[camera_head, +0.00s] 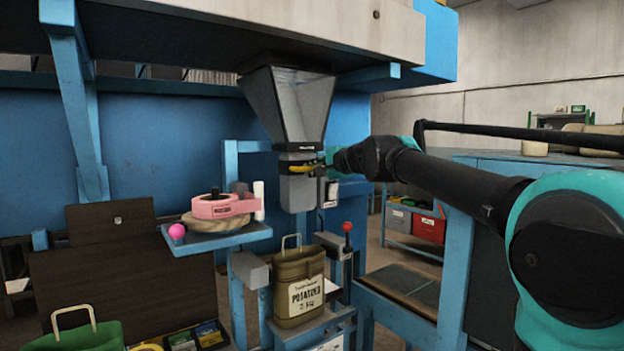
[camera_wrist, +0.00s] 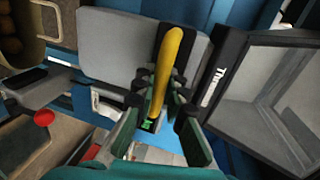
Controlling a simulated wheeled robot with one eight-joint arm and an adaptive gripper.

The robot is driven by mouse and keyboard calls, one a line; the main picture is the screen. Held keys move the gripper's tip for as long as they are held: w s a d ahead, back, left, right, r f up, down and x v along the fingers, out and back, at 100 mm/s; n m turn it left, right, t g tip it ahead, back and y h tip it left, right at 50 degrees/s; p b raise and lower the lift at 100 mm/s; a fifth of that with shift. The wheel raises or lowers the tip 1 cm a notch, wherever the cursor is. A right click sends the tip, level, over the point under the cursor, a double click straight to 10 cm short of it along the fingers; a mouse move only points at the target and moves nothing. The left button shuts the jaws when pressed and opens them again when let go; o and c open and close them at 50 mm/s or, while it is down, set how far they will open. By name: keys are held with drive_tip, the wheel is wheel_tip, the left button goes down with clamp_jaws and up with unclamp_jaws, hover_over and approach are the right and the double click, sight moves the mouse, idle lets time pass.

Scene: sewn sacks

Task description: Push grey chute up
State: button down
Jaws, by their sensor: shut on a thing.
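The grey chute (camera_head: 298,190) hangs under the metal hopper (camera_head: 290,105), with a yellow handle (camera_head: 303,168) across its front. In the wrist view the chute (camera_wrist: 105,45) is a pale grey block on the left and the hopper (camera_wrist: 270,90) is on the right. My gripper (camera_head: 326,162) reaches in from the right at the chute's upper end. The wrist view shows my gripper (camera_wrist: 160,105) shut around the yellow handle (camera_wrist: 166,65). The handle's lower part is partly hidden between the fingers.
An olive sack marked potatoes (camera_head: 300,285) stands upright below the chute, apart from it. A red-knobbed lever (camera_head: 347,228) is right of the sack.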

drive_tip(key=shift+w+r, duration=0.1)
drive_tip(key=shift+r, duration=0.15)
drive_tip(key=c, duration=1.6)
unclamp_jaws()
drive_tip(key=shift+o, duration=0.2)
drive_tip(key=v, duration=1.2)
